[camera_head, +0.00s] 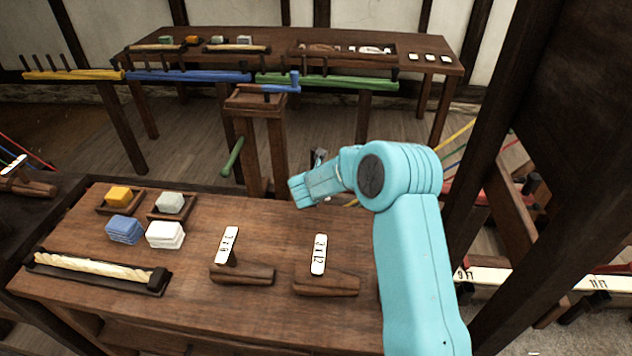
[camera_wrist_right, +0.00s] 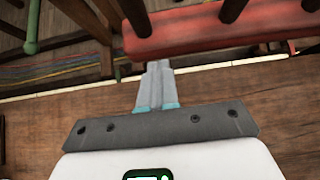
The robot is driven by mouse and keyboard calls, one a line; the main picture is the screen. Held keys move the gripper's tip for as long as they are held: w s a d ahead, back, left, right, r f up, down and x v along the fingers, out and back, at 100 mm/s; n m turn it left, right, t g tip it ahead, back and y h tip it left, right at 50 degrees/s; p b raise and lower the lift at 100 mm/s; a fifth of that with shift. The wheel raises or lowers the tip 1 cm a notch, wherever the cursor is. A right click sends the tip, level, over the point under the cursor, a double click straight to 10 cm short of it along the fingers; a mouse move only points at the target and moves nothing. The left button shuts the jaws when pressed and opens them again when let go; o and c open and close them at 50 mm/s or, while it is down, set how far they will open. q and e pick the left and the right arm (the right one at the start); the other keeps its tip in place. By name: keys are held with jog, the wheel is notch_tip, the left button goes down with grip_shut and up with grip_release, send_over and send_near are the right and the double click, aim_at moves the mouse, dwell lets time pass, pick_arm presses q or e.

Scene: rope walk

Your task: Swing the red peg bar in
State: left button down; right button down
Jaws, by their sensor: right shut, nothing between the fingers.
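The red peg bar (camera_wrist_right: 215,30) crosses the top of the right wrist view, with dark pegs standing up from it. My right gripper (camera_wrist_right: 157,68) is shut and empty, its fingertips right at the bar's near edge. I cannot tell whether they touch it. In the head view my teal right arm reaches over the table, and its gripper (camera_head: 319,158) is small and mostly hidden behind the arm. A red piece (camera_head: 462,192) shows by the dark post at the right; I cannot tell if it is the same bar. My left gripper is not in view.
The near table (camera_head: 190,300) holds colored blocks, a rope in a tray (camera_head: 95,268) and two labelled wooden stands. Behind it are yellow (camera_head: 72,75), blue (camera_head: 190,77) and green (camera_head: 330,82) peg bars and a stand with a green handle (camera_head: 232,158). Dark posts rise at the right.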

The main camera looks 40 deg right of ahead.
jog(key=shift+w+d+f, duration=0.1)
jog(key=shift+w+d, duration=0.35)
jog(key=shift+d, duration=0.15)
jog(key=shift+a, duration=0.1)
jog(key=shift+w+d+p, duration=0.1)
jog(key=shift+d+p, duration=0.1)
jog(key=shift+p, duration=0.15)
jog(key=w+d+p, duration=0.4)
jog(key=shift+d, duration=0.25)
jog(key=shift+w+d, duration=0.15)
